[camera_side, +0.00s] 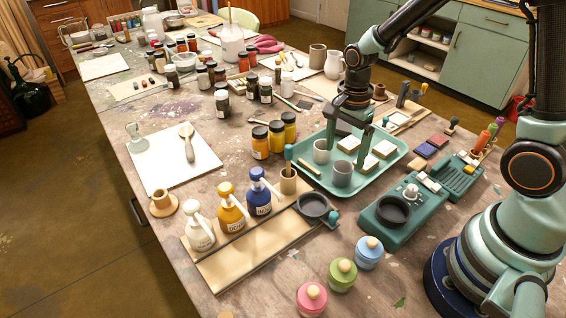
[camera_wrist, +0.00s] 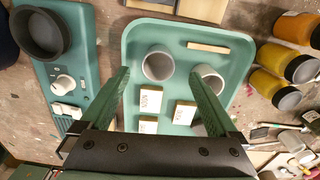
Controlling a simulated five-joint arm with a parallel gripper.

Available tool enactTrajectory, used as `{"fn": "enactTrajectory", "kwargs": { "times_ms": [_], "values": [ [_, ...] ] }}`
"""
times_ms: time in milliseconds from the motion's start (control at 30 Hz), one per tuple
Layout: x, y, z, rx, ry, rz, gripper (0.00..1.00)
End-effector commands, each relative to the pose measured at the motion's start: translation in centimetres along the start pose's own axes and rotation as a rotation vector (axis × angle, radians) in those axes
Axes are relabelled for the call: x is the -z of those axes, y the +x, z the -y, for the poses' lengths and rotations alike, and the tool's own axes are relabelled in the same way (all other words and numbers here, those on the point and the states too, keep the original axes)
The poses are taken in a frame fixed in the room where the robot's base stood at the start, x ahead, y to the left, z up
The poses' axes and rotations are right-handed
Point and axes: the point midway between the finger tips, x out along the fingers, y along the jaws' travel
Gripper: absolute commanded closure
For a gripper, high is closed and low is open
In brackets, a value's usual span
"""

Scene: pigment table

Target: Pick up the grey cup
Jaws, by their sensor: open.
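A grey cup (camera_side: 343,173) stands upright on the green tray (camera_side: 296,176), near its front edge in the side view. In the wrist view the grey cup (camera_wrist: 158,65) shows from above, between the two finger lines. A second, lighter cup (camera_side: 321,152) stands close to it on the tray; in the wrist view this lighter cup (camera_wrist: 208,80) is partly behind the right finger. My gripper (camera_side: 347,152) points down over the tray, open with nothing between its fingers. The open fingers also show in the wrist view (camera_wrist: 160,76). I cannot tell the exact height of the fingertips.
Several pale labelled blocks (camera_side: 384,149) lie on the tray, with a wooden stick (camera_side: 309,168) at its left side. Yellow-orange jars (camera_side: 277,136) stand left of the tray. A green scale (camera_side: 397,217) with a black bowl (camera_side: 393,210) is in front of it.

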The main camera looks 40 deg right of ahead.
Motion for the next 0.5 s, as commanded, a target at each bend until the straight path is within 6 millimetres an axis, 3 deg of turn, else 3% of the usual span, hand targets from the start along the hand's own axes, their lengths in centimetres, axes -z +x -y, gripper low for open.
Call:
{"fn": "enactTrajectory", "kwargs": {
  "times_ms": [167, 500],
  "values": [
    [0.0, 1.1, -0.1, -0.002, -0.001, 0.0, 0.05],
    [0.2, 5.2, -0.3, -0.004, -0.001, 0.0, 0.05]
  ]
}}
